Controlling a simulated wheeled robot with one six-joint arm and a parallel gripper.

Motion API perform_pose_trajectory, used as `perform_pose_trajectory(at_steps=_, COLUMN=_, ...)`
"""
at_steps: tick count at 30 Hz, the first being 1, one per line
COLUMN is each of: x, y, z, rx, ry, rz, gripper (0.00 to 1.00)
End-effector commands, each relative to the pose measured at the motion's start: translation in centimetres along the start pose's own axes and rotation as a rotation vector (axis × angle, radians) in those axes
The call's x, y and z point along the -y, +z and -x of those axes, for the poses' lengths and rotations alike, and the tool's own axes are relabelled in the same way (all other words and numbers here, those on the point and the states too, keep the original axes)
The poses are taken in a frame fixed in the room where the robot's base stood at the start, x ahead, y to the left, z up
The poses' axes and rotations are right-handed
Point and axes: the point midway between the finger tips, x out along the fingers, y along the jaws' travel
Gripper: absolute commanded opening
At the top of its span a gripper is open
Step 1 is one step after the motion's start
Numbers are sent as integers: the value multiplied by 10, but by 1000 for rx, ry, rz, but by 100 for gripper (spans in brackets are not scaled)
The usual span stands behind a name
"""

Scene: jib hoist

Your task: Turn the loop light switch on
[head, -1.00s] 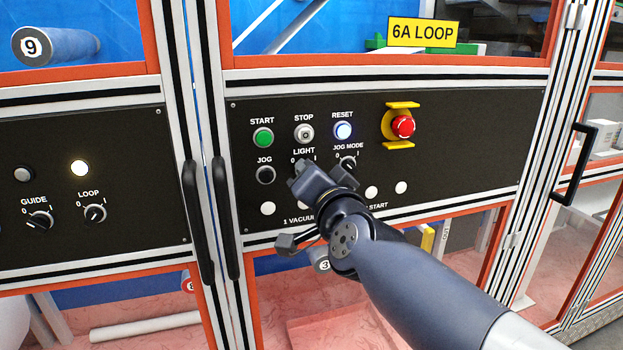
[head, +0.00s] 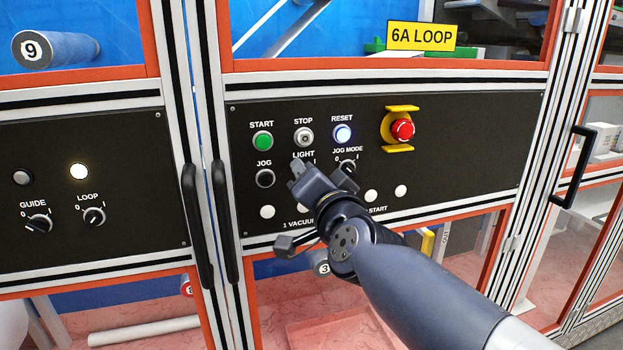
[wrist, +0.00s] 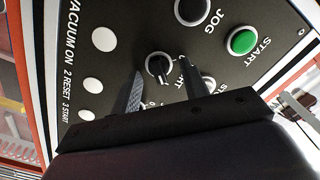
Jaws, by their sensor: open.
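The LIGHT switch on the black 6A LOOP panel is a black rotary knob with a pale pointer mark. In the head view it is hidden behind my gripper (head: 299,178), under the LIGHT label. In the wrist view the knob (wrist: 159,67) shows between the two open fingers of my gripper (wrist: 163,78), one on each side. Its pointer mark faces the lower part of the picture, toward the partly hidden label. I cannot tell whether the fingers touch the knob.
The green START button (head: 262,141), black JOG button (head: 265,178), STOP button (head: 304,137), lit RESET button (head: 342,134) and JOG MODE knob (head: 347,167) are close by. A red emergency stop (head: 402,128) is at right. Black door handles (head: 226,222) stand out at left.

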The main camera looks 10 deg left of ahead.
Motion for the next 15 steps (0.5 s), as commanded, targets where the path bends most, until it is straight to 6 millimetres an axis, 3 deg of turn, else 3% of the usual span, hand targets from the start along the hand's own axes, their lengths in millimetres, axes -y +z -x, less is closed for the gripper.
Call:
perform_pose_trajectory(at_steps=7, x=1, y=-1, z=9, rx=-1, ry=-1, rz=0, gripper=43)
perform_pose_trajectory(at_steps=15, x=3, y=-2, z=54, rx=-1, ry=-2, rz=1, gripper=43)
